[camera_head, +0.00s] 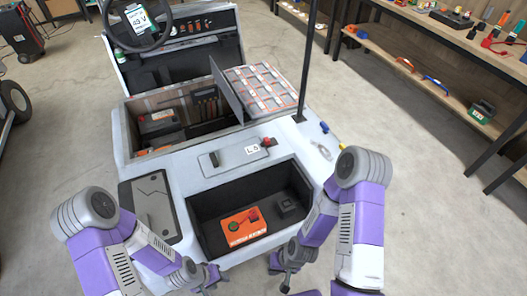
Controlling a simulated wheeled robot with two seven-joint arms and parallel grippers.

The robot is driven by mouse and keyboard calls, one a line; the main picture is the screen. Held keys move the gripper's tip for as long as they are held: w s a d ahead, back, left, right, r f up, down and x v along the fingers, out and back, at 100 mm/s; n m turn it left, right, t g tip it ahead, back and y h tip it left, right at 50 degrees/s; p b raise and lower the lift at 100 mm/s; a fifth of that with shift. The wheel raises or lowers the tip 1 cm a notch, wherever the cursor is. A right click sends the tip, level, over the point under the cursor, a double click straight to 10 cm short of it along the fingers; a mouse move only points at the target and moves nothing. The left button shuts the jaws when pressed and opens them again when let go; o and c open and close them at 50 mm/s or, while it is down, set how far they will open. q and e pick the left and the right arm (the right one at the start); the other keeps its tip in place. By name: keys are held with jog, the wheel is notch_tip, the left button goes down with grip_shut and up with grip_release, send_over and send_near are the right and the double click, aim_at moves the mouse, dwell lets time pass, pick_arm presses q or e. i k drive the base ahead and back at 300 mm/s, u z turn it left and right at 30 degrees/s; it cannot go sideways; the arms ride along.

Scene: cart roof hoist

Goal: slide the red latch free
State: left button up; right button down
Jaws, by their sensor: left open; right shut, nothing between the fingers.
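A small red latch (268,142) sits at the right end of a grey panel (232,158) on the cart's white deck, beside a white label. A dark handle stands on the same panel to the left of the latch. My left gripper (212,279) is low in the picture, in front of the cart, open and well apart from the latch. My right gripper (284,284) is at the bottom centre, shut and empty, also well apart from the latch. The latch's fine detail is too small to tell.
An open bin (200,222) in the deck holds an orange box (243,227) and a dark block (289,205). A dark post (306,70) rises at right. Shelves (420,75) stand further right.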

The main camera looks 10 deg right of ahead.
aim_at(267, 142)
jog(key=k, duration=0.25)
jog(key=z, duration=0.35)
jog(key=i, duration=0.75)
jog(key=u, duration=1.4)
